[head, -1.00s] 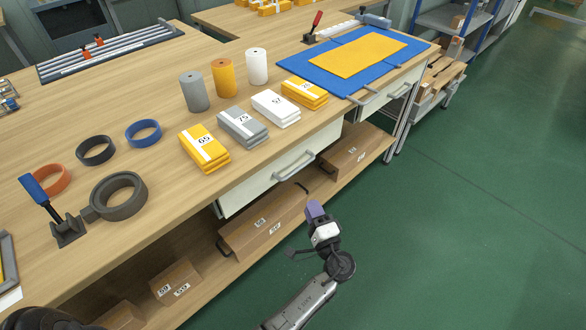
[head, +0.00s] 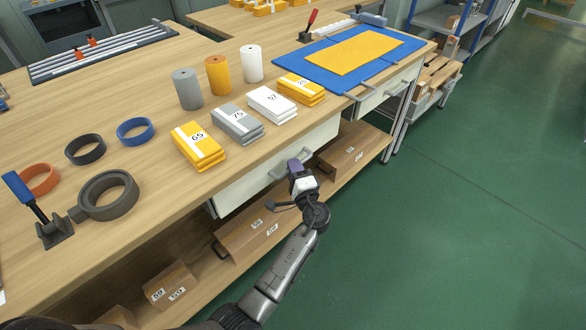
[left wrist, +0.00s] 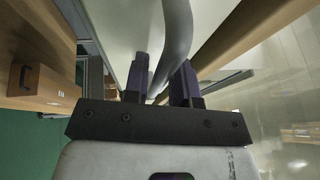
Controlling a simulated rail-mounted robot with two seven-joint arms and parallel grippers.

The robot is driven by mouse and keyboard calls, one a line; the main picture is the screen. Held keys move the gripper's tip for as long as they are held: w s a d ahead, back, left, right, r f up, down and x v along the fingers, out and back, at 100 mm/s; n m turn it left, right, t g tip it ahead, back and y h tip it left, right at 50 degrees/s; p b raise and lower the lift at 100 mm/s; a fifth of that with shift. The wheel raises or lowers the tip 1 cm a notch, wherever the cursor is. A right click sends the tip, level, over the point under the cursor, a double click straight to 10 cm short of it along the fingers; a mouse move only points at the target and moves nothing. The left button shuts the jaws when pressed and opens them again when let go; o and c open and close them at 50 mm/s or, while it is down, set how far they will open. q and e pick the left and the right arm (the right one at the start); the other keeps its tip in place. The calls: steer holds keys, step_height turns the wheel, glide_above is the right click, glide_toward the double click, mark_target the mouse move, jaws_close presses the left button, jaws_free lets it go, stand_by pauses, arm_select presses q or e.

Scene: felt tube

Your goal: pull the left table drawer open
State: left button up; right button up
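The left table drawer has a pale front (head: 240,188) under the worktop and looks closed. Its grey bar handle (head: 280,169) is partly hidden by my left gripper (head: 296,166) in the head view. In the left wrist view, the handle (left wrist: 175,40) runs between the two purple-dark fingers of the left gripper (left wrist: 164,80). The fingers are apart, one on each side of the bar. Small gaps seem to show beside it, so it does not look clamped. My right gripper is in neither view.
Cardboard boxes (head: 258,228) stand on the lower shelf below the drawer. A second drawer (head: 384,92) with its own handle is farther right. Stacked packs (head: 199,146), rolls and rings lie on the worktop (head: 130,185). The green floor in front is clear.

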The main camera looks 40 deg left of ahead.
arm_select(q)
steer(key=shift+w+a, duration=0.1)
steer(key=shift+a, duration=0.1)
jaws_close()
stand_by(0.4)
